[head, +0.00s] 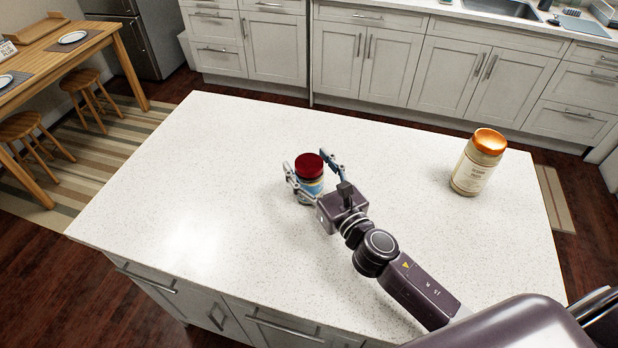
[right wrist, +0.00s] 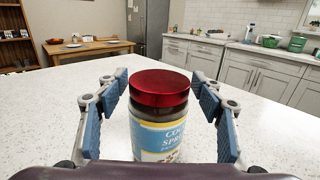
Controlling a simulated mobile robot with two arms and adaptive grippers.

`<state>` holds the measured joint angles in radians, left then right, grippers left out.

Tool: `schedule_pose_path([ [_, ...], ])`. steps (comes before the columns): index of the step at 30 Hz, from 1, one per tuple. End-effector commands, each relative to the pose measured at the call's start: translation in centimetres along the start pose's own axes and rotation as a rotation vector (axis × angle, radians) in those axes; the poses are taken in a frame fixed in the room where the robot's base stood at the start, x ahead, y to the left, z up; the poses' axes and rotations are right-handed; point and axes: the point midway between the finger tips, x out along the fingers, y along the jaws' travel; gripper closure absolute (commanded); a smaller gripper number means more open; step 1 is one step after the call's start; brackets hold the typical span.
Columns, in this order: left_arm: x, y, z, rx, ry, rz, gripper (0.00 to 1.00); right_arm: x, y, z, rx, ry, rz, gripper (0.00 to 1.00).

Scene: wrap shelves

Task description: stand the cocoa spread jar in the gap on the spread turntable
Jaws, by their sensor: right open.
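The cocoa spread jar (head: 309,186) stands upright on the white counter, with a dark red lid and a blue label. In the right wrist view the jar (right wrist: 160,133) is in the middle, its label partly readable as cocoa spread. My right gripper (head: 315,171) is open around the jar, one finger on each side. In the right wrist view both blue finger pads stand apart from the jar, with gaps showing. My left gripper is not in view. I see no spread turntable in either view.
A larger jar with an orange lid (head: 477,163) and a pale label stands on the right part of the counter (head: 180,190). The counter's left side is clear. A wooden table (head: 70,55) and stools stand at the far left, and grey cabinets (head: 400,60) line the back.

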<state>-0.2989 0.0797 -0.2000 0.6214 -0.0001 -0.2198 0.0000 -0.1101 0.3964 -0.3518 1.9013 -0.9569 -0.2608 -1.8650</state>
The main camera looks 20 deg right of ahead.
Motion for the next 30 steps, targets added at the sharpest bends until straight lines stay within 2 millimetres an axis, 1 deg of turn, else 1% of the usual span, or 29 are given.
schedule_pose_path([
  [9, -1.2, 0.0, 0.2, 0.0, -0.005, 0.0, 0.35, 3.9, 0.1, -0.2, 0.001, -0.001, -0.002, 0.39],
  [12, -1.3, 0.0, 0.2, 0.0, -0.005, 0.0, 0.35, 4.7, 0.1, -0.2, 0.002, -0.001, 0.0, 0.39],
  [21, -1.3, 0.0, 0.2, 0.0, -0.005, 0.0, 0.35, 5.0, 0.1, -0.4, 0.0, 0.0, 0.0, 0.39],
  [30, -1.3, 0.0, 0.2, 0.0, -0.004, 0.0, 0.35, 5.0, 0.1, -0.4, 0.0, 0.0, 0.0, 0.72],
])
